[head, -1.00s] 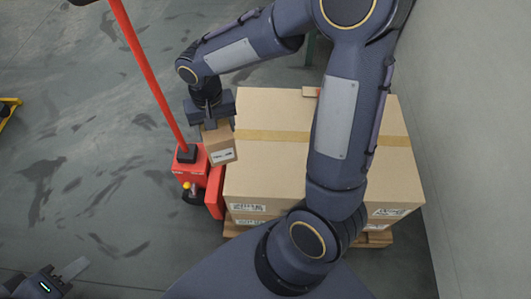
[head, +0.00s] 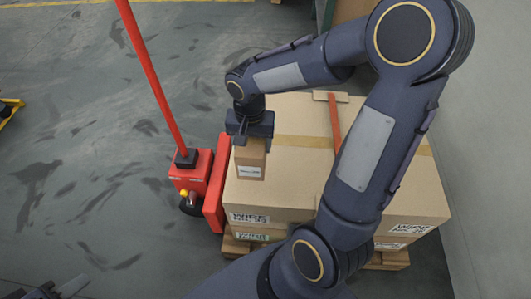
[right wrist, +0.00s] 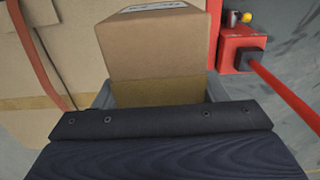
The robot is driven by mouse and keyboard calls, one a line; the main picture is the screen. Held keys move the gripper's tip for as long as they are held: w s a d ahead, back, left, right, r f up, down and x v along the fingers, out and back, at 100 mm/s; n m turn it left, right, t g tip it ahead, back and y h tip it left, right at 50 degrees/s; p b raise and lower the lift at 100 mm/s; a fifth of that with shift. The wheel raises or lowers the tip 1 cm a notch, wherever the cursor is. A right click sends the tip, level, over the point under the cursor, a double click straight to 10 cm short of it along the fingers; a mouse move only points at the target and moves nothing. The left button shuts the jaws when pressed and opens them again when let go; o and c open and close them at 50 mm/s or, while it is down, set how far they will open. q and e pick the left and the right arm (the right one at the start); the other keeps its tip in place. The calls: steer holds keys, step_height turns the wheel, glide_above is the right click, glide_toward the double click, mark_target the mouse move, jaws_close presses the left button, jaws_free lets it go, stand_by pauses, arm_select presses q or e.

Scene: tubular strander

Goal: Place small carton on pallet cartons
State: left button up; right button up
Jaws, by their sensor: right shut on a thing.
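My right gripper (head: 251,132) is shut on a small carton (head: 250,161), a brown box with a white label. In the head view it holds the carton over the left part of the large pallet cartons (head: 290,184). The small carton (right wrist: 155,45) fills the middle of the right wrist view, with a pallet carton (right wrist: 60,68) behind it at left. I cannot tell whether the small carton touches the surface below. My left gripper (head: 68,288) shows only partly at the bottom left edge, away from the cartons, and its jaws are unclear.
A red pallet jack (head: 192,172) with a tall red handle (head: 152,80) stands just left of the cartons. A wooden pallet (head: 236,246) lies under them. A pale wall (head: 490,130) runs close on the right. Open floor (head: 80,150) lies to the left.

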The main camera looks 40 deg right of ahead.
steer(key=d+f, duration=0.2)
steer(key=f, duration=0.1)
steer(key=d+f+b, duration=0.1)
steer(key=f, duration=0.1)
steer(key=shift+w+d, duration=0.4)
steer(key=f, duration=0.1)
steer(key=f+b, duration=0.1)
steer(key=f, duration=0.1)
steer(key=shift+d+f, duration=0.1)
steer(key=shift+d, duration=0.25)
steer(key=shift+f, duration=0.3)
steer(key=shift+f, duration=0.2)
steer(key=o, duration=1.3)
steer(key=shift+r, duration=0.1)
